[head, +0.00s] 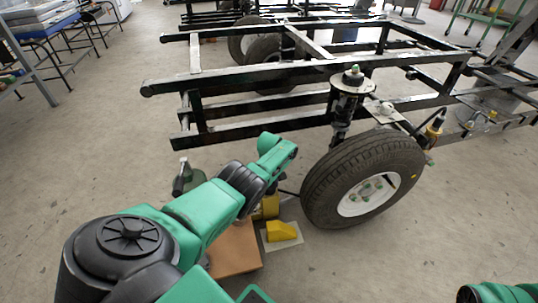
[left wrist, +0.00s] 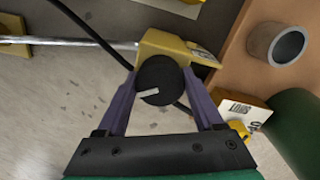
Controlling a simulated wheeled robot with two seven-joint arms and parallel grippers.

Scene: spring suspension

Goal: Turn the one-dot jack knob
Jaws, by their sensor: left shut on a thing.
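The purple fingers of my left gripper (left wrist: 159,88) are shut on the knob, one on each side. The pointer line lies nearly level, slightly tilted. A small label on the block is too unclear to read, and I cannot make out any dots. In the head view my left arm mostly hides the gripper and knob; a yellow piece (head: 270,206) shows beside it. My right gripper is out of view.
The wheel (head: 365,180) and black chassis frame (head: 260,75) stand close beyond my left arm. A yellow wedge (head: 280,231) lies on a pale mat beside a brown board (head: 237,250). A metal rod (left wrist: 85,42), black cable, grey tube (left wrist: 277,45) and green cylinder (left wrist: 297,125) surround the knob.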

